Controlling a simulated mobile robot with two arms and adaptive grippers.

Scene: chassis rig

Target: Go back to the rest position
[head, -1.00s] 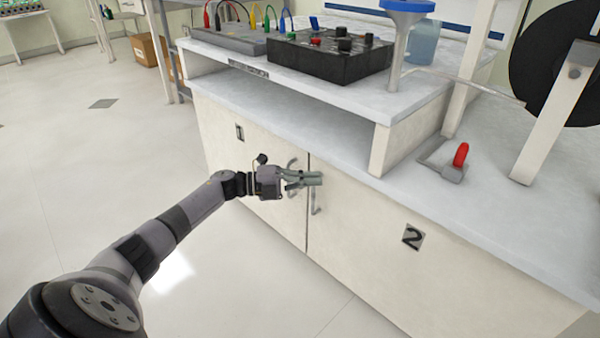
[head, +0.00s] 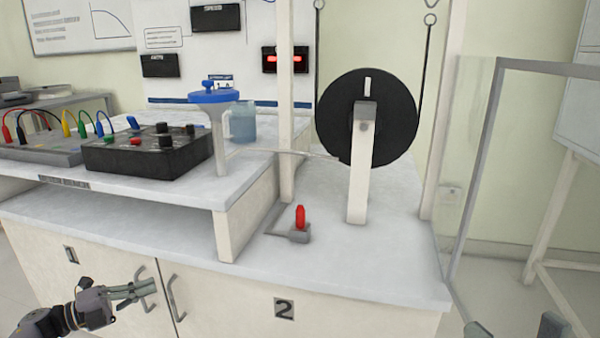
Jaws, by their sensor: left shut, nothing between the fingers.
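My left gripper (head: 150,285) shows at the lower left, its fingers shut with nothing between them. It is in front of the cabinet doors below the bench, overlapping the left door's handle in the picture. I cannot tell whether it touches the handle.
The bench top (head: 340,262) carries a black wheel (head: 392,125) on a stand, a red-handled lever (head: 300,218), a black control box (head: 150,153) and a clear jug (head: 243,122). Cabinet door 2 (head: 230,300) looks closed. A framed clear panel (head: 510,190) stands at the right.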

